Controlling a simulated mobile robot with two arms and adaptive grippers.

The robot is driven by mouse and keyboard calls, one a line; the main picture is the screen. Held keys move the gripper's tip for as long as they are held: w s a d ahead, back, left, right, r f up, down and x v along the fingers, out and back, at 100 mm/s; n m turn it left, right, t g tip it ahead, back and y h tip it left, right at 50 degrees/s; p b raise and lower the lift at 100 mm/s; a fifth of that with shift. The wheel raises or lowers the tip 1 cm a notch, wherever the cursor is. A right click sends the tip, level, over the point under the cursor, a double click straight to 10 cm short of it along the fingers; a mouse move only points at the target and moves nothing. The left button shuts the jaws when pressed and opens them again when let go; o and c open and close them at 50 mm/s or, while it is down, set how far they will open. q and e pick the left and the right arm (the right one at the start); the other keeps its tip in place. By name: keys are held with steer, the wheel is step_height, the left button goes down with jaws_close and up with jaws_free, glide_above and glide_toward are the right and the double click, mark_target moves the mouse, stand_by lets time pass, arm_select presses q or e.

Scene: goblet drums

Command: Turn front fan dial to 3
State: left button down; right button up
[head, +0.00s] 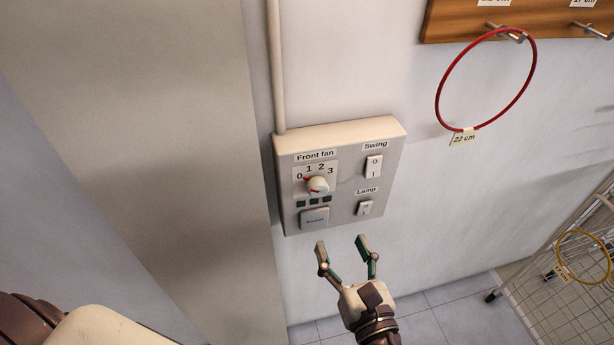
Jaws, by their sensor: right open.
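The front fan dial (318,185) is a round white knob with a red pointer, on a cream control box (341,170) fixed to the wall. Numbers 0, 1, 2 and 3 curve above it under a "Front fan" label. The red pointer is turned to the upper left, toward 0. My right gripper (341,243) is open and empty, below the box, with its fingers pointing up toward it. It appears apart from the dial. My left gripper is out of view; only part of my left arm shows at the lower left.
A Swing switch (374,167) and a Lamp switch (365,208) are right of the dial. A grey button (315,218) sits below it. A red ring (438,105) hangs from a wooden rack (455,22) at the upper right. A wire rack (545,290) stands at the lower right.

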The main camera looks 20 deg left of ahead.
mark_target(320, 194)
steer(key=p+x, duration=0.3)
steer(key=x, duration=1)
steer(key=shift+w, duration=0.1)
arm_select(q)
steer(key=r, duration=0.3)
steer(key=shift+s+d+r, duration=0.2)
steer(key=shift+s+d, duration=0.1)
arm_select(e)
steer(key=c, duration=1.1)
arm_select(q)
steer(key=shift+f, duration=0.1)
arm_select(e)
steer(key=shift+c, duration=0.2)
